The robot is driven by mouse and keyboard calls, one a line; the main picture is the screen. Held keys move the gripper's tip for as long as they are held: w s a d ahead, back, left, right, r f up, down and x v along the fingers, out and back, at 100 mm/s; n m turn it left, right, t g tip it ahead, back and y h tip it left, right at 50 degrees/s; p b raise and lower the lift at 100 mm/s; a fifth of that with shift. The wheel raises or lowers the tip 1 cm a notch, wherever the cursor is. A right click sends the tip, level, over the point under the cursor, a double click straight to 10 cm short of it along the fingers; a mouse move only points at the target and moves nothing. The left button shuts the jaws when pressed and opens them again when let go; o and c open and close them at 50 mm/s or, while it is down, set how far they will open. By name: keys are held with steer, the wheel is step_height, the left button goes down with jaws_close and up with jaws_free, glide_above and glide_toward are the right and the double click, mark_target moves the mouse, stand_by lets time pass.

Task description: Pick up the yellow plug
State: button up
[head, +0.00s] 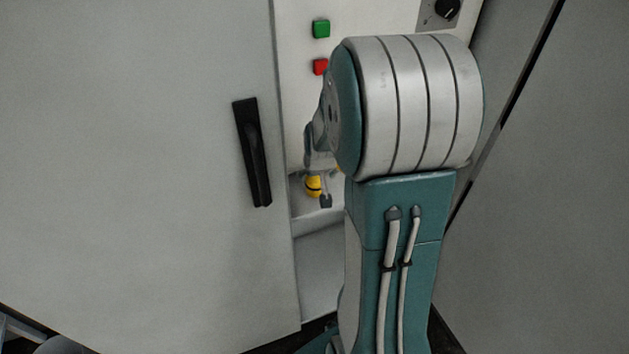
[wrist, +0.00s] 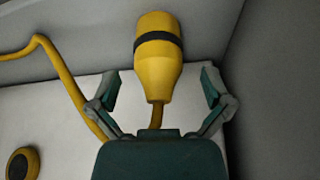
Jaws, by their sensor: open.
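The yellow plug (wrist: 157,62) has a dark band around it and a yellow cable at its narrow end. In the wrist view it lies in front of my gripper (wrist: 160,88), between the two spread fingers, with a gap on both sides. My gripper is open and holds nothing. In the head view the plug (head: 313,186) shows small inside the cabinet, beside a grey fingertip of my gripper (head: 325,198). My arm hides most of the gripper and the area right of the plug there.
A cabinet door (head: 140,150) with a black handle (head: 252,152) stands at the left. Green (head: 321,28) and red (head: 320,67) buttons and a black knob (head: 447,9) are on the panel. A yellow cable (wrist: 62,70) runs at the left, near a round yellow-and-black part (wrist: 22,163).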

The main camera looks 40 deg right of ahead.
mark_target(315, 181)
steer(key=x, duration=0.3)
steer(key=shift+d+f, duration=0.15)
steer(key=shift+f, duration=0.15)
steer(key=c, duration=1.3)
